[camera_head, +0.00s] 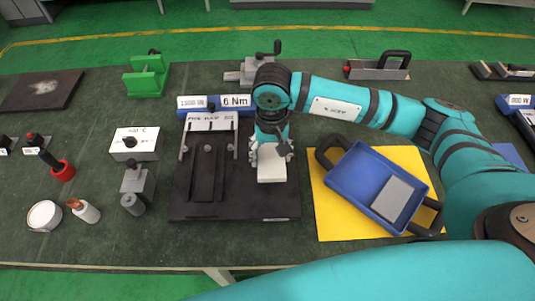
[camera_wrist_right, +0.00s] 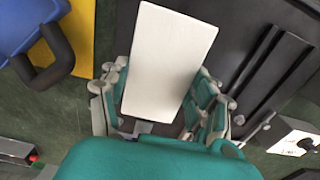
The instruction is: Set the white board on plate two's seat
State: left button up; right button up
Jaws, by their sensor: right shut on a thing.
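The white board (camera_head: 271,172) is a small pale rectangular slab; it fills the middle of the right wrist view (camera_wrist_right: 168,60). My right gripper (camera_head: 270,152) is shut on it, with one finger on each long side. The board is over the right part of a black plate (camera_head: 235,208); I cannot tell whether it touches. The plate has a raised, railed seat (camera_head: 207,172) on its left part, also visible in the right wrist view (camera_wrist_right: 265,75). The gripper hides part of the plate's right side. My left gripper is not in view.
A blue tray (camera_head: 360,175) with black handles and a grey slab (camera_head: 397,197) lies on a yellow mat (camera_head: 330,222) at right. A white box (camera_head: 134,144), a grey clamp device (camera_head: 138,187) and a red-based tool (camera_head: 62,171) stand at left. A green bracket (camera_head: 148,77) stands behind.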

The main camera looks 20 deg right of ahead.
aim_at(268, 154)
jog(key=shift+w+a, duration=0.2)
jog(key=shift+w, duration=0.1)
notch_tip(268, 154, down, 3)
jog(key=shift+w+a+f+p, duration=0.1)
jog(key=shift+w+p, duration=0.05)
jog(key=shift+p, duration=0.9)
jog(key=shift+f, duration=0.15)
jog(key=shift+f, duration=0.1)
jog(key=shift+f+b, duration=0.15)
jog(key=shift+b, duration=0.2)
jog(key=o, duration=1.1)
jog(key=shift+o, duration=0.2)
